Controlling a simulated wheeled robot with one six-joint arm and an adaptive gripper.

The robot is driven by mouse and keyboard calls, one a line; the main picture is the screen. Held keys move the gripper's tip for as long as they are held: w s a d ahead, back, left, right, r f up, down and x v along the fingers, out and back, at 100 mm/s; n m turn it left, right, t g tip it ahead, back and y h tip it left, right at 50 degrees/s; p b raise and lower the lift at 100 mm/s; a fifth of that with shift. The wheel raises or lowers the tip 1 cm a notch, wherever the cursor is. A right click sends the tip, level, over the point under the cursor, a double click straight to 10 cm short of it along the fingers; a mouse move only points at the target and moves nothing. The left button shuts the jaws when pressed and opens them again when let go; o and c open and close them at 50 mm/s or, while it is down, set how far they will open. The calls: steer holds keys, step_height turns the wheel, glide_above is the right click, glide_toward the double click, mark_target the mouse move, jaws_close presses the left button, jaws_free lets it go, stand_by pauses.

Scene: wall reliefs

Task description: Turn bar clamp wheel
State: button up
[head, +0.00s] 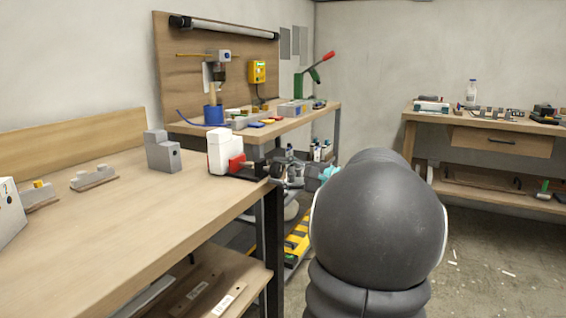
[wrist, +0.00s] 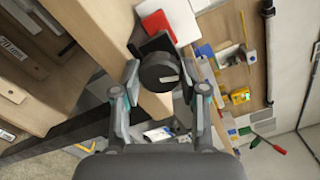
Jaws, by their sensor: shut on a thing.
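The bar clamp's round black wheel (wrist: 160,70) is between the two fingertips of my gripper (wrist: 160,82) in the wrist view, one finger on each side. My gripper is shut on it. A pale mark shows on the wheel's face. The dark clamp body (wrist: 150,46) and a red part (wrist: 158,27) are beyond it. In the head view the red part (head: 237,166) sits against a white block (head: 219,152) at the bench's right end. The dark clamp bar (head: 256,170) runs right from it. My arm partly hides the gripper there, and the wheel is hard to make out.
The near workbench (head: 110,215) carries a grey block (head: 162,151) and small grey parts on its left. A second bench (head: 290,123) with tools stands behind. A drawer table (head: 500,139) is at the far right. Open floor lies at the right.

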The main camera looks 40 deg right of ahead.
steer(key=m+p, duration=0.1)
steer(key=m, duration=0.2)
steer(key=shift+d+r+m, duration=0.1)
steer(key=shift+m, duration=0.3)
steer(key=m, duration=0.4)
steer(key=shift+m+p, duration=0.3)
steer(key=shift+p, duration=0.05)
steer(key=m, duration=1.3)
steer(key=shift+m, duration=0.3)
steer(key=m, duration=0.3)
steer(key=shift+m, duration=0.3)
steer(key=m, duration=0.4)
steer(key=shift+m, duration=2.3)
